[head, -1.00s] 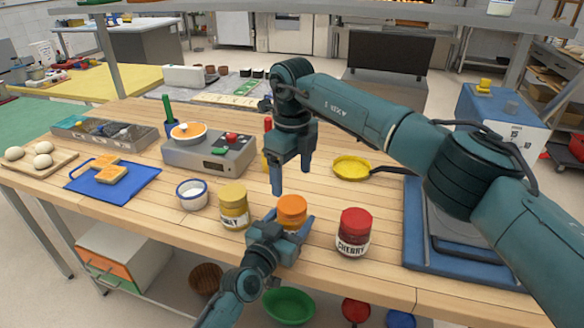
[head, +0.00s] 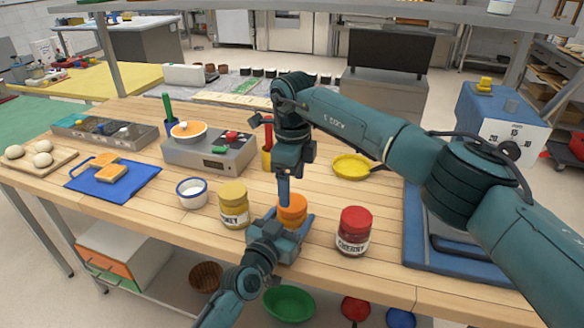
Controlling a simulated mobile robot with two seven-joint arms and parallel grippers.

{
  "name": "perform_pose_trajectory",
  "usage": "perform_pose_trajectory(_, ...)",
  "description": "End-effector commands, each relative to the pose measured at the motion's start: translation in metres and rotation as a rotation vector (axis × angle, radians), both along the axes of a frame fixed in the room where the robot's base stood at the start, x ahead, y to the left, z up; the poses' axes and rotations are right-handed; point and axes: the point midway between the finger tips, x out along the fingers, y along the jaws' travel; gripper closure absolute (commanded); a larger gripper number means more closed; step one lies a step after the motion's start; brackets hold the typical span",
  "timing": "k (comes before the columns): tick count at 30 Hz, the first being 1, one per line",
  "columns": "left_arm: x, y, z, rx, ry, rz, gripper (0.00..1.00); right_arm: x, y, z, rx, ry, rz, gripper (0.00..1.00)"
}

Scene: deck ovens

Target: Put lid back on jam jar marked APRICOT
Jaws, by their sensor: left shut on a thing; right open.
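An orange-topped jar (head: 293,207) stands near the front edge of the table. Its lower part and any label are hidden by my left gripper (head: 284,234), which is shut on it from the front. I cannot tell whether the orange top is a lid. My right gripper (head: 285,198) is open and points down right at the orange top. Its fingers are seen edge-on, and I cannot tell whether they touch. A yellow-lidded jar (head: 233,203) with a partly hidden label stands to the left. A red-lidded jar (head: 354,230) marked CHERRY stands to the right.
A white bowl (head: 192,192) is left of the jars. A grey scale (head: 205,153), a yellow pan (head: 350,166) and a red-handled tool in a yellow holder are behind. A blue-grey tray (head: 430,262) lies on the right. Bare wood (head: 330,190) lies behind the jars.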

Motion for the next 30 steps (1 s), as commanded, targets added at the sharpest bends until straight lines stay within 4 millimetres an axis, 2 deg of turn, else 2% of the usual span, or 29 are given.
perform_pose_trajectory(3, 0.0, 0.0, -0.001, 0.001, 0.002, -0.001, 0.99, -0.001, 0.0, -0.02, 0.0, 0.003, 0.0, 0.23)
perform_pose_trajectory(9, 0.0, 0.0, -0.001, 0.001, 0.002, -0.001, 0.99, 0.0, 0.0, -0.039, -0.001, 0.001, 0.0, 0.23)
perform_pose_trajectory(20, 0.0, 0.0, -0.001, 0.001, 0.002, -0.001, 0.99, 0.0, 0.0, -0.044, 0.0, 0.0, 0.0, 0.23)
perform_pose_trajectory(30, 0.0, 0.0, -0.001, 0.001, 0.002, -0.001, 0.99, 0.0, 0.0, -0.043, 0.0, 0.0, 0.0, 0.5)
